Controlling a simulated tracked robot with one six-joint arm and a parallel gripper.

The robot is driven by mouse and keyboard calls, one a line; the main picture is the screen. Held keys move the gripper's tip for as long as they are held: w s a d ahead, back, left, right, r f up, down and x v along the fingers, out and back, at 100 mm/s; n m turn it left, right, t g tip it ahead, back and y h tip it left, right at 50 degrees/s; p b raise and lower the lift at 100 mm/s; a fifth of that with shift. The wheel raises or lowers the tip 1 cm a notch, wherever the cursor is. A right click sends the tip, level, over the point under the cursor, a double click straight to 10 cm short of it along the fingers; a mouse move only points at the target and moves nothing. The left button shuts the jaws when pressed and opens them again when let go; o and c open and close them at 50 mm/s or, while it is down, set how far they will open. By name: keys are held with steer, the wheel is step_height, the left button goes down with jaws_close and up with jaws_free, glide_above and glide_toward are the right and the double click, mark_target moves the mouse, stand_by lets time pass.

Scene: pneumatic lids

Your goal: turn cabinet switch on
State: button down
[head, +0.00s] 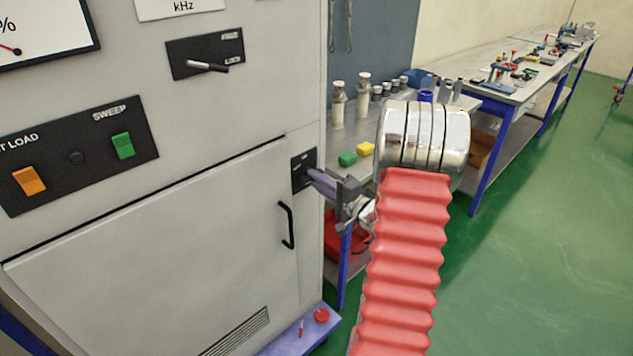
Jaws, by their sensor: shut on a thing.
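The grey cabinet (150,250) fills the left side of the head view. A small black switch plate (298,160) sits near the right edge of its front, above and right of the door handle. My gripper (313,178) reaches this plate from the right, with its fingers shut on the cabinet switch there. The fingers hide the switch itself, so its position cannot be told.
The black door handle (286,225) sticks out just below left. An orange switch (29,181), a green switch (123,145) and a lever (208,66) are on the panels. A workbench with bottles and green and yellow blocks (366,149) stands behind my gripper. Green floor is clear at right.

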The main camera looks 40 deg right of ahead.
steer(key=shift+f, duration=0.15)
steer(key=shift+m, duration=0.4)
steer(key=m, duration=1.7)
steer(key=shift+s+f, duration=0.1)
steer(key=shift+f, duration=0.05)
steer(key=shift+m, duration=0.3)
steer(key=c, duration=2.1)
jaws_free()
steer(key=o, duration=0.4)
steer(key=shift+r, duration=0.2)
